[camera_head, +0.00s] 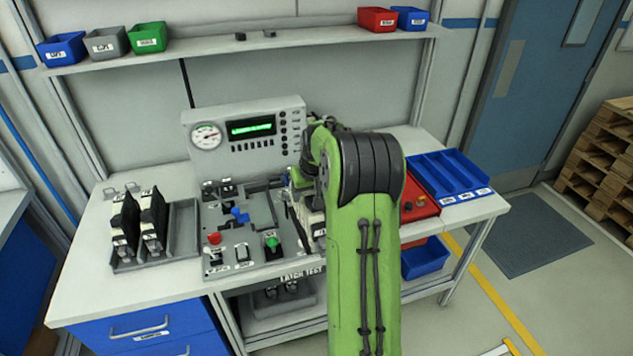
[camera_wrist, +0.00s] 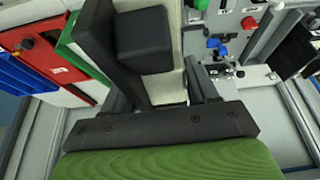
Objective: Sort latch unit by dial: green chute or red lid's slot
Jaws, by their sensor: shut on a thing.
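My gripper (camera_wrist: 163,84) is shut on a latch unit (camera_wrist: 146,38), a pale body with a black block, in the wrist view. In the head view my arm hides most of the gripper and the unit, right of the test fixture (camera_head: 258,232). The dial (camera_head: 207,136) is a round white gauge on the grey test panel; its needle is too small to read surely. The red lid (camera_head: 419,207) lies right of my arm and shows in the wrist view (camera_wrist: 40,50); its slot is not clear. The green chute's edge (camera_wrist: 72,38) runs between the lid and the held unit.
Black latch units (camera_head: 152,222) stand in a rack at the left. The fixture carries a red knob, a green knob and a blue handle (camera_head: 240,214). A blue divided tray (camera_head: 447,176) lies at the right. A shelf with small bins (camera_head: 147,38) runs above.

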